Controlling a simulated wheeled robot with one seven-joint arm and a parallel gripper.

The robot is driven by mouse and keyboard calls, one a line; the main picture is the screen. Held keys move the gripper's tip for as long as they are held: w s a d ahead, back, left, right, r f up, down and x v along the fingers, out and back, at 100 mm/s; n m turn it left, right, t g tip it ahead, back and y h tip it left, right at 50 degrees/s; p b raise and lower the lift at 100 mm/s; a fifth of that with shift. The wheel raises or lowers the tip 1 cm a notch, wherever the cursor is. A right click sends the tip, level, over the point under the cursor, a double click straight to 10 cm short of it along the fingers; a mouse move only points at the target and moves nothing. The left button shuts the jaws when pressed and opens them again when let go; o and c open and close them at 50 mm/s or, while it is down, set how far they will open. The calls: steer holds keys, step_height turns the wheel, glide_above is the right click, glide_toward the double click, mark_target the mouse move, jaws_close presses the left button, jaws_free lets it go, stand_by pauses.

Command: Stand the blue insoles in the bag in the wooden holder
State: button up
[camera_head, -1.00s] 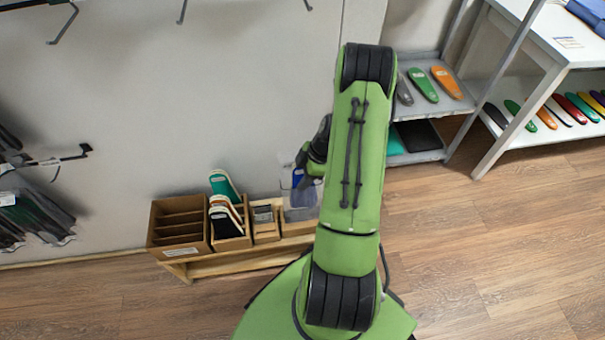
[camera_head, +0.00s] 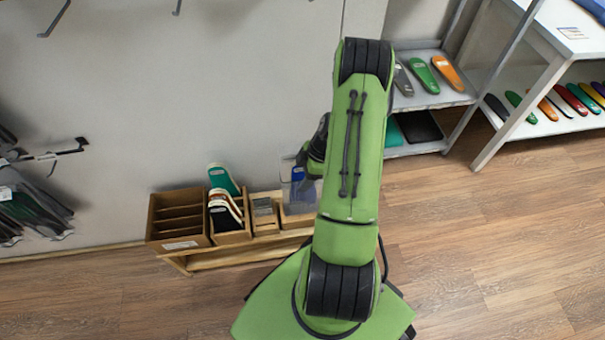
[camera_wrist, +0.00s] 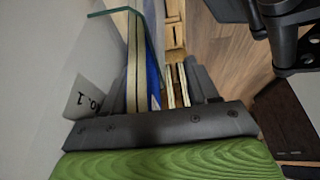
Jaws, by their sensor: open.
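The blue insoles (camera_head: 298,180) stand upright in a clear bag (camera_head: 300,199) at the right-hand compartment of the wooden holder (camera_head: 291,221). The bag's lower part seems to be inside the compartment, but its base is hidden. My gripper (camera_head: 311,160) is just right of the bag's top, partly hidden by my green arm. In the wrist view, a blue insole edge (camera_wrist: 152,72) with a pale layer beside it runs away from the open gripper. I cannot tell whether either finger touches the bag.
Left of the bag stand a small box (camera_head: 264,215), a box of green, white and dark insoles (camera_head: 230,236), and an empty slotted box (camera_head: 179,216), on a low wooden stand (camera_head: 206,263). The wall is close behind. A grey shelf (camera_head: 433,100) stands right; floor in front is clear.

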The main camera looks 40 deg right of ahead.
steer(key=p+v, duration=0.5)
steer(key=v, duration=1)
steer(key=shift+d+r, duration=0.2)
steer(key=shift+r, duration=0.15)
steer(key=shift+s, duration=0.1)
